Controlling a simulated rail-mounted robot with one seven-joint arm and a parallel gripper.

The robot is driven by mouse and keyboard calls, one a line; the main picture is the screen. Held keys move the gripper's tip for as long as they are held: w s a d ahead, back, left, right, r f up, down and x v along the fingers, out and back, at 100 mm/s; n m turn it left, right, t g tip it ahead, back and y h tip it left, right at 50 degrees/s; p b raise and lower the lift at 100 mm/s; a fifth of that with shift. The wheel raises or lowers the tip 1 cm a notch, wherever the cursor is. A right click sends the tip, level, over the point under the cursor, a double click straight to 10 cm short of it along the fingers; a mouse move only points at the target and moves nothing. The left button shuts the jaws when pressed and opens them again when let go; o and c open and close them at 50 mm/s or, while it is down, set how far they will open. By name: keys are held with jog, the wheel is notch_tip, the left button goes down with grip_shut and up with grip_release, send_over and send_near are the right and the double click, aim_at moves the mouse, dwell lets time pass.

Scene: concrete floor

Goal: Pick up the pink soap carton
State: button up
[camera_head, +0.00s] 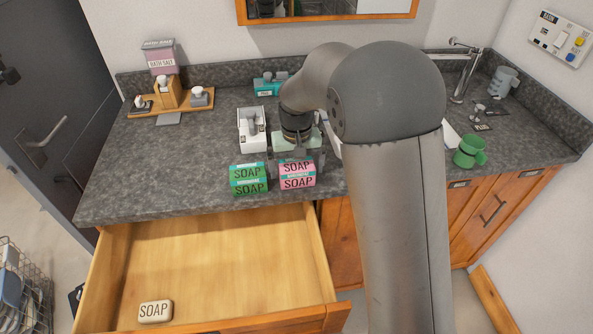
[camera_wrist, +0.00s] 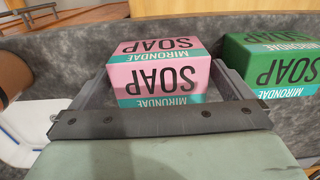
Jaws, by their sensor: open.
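The pink soap carton (camera_head: 298,180) stands on the grey counter near its front edge, above the open drawer. It fills the middle of the wrist view (camera_wrist: 160,72), with a teal band and dark "SOAP" lettering. My gripper (camera_head: 298,168) is open, with one finger on each side of the pink carton; it also shows in the wrist view (camera_wrist: 164,82). Narrow gaps seem to show beside the carton, but I cannot tell whether either finger touches it. The green soap carton (camera_head: 249,179) stands close beside it, just outside one finger in the wrist view (camera_wrist: 270,68).
A wooden drawer (camera_head: 215,233) is open below, with a cream soap bar (camera_head: 155,311) inside. A white tray (camera_head: 252,130) and a teal box (camera_head: 268,86) stand behind the cartons. The counter's left front is clear.

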jog(key=c, duration=1)
jog(key=shift+o, duration=0.2)
